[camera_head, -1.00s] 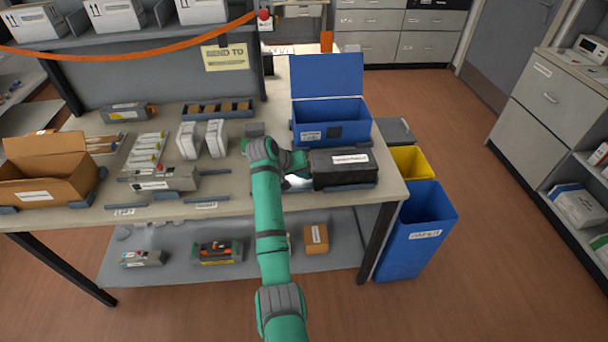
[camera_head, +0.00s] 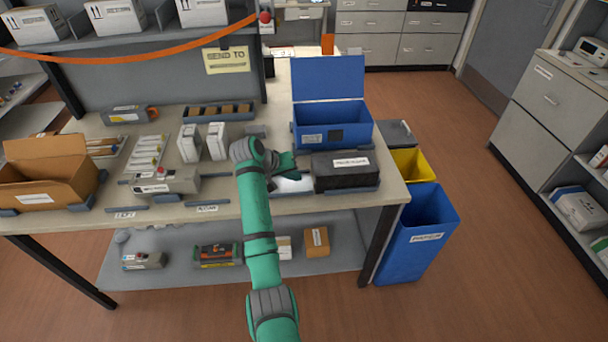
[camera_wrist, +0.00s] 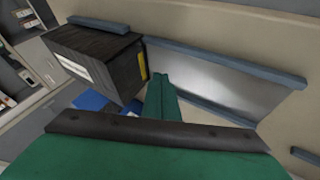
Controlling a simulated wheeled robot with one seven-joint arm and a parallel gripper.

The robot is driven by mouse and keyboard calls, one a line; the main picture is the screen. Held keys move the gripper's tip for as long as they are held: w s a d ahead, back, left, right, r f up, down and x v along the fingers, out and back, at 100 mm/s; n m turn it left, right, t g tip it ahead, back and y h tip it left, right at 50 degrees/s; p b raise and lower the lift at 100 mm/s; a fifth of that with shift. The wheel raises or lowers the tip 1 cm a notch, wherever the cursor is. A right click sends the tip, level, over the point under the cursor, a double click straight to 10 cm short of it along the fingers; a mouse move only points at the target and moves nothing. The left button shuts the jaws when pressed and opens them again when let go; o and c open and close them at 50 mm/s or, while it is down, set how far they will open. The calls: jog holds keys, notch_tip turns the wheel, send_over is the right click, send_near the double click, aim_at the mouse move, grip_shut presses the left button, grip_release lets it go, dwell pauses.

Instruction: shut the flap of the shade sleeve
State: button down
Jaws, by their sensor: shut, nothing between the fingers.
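The shade sleeve appears to be the long dark box (camera_head: 335,181) with a white label, lying near the front right of the bench. In the wrist view the dark box (camera_wrist: 82,45) lies at upper left, with a yellow strip at its near end. I cannot clearly make out the flap or whether it stands open. My gripper (camera_head: 290,164) is just left of the box's left end, partly hidden by my wrist. In the wrist view my gripper (camera_wrist: 162,80) is shut and empty, beside the box's end with a small gap seen.
A shiny pale plate (camera_head: 292,185) with blue-grey rails lies under my gripper. An open blue box (camera_head: 308,139) with raised lid stands behind the dark box. Cartridges and an open cardboard carton (camera_head: 45,185) lie left. Blue and yellow bins stand off the right end.

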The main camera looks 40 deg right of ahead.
jog(key=v, duration=0.9)
jog(key=shift+a+r, duration=0.15)
jog(key=shift+a, duration=0.25)
jog(key=shift+w, duration=0.15)
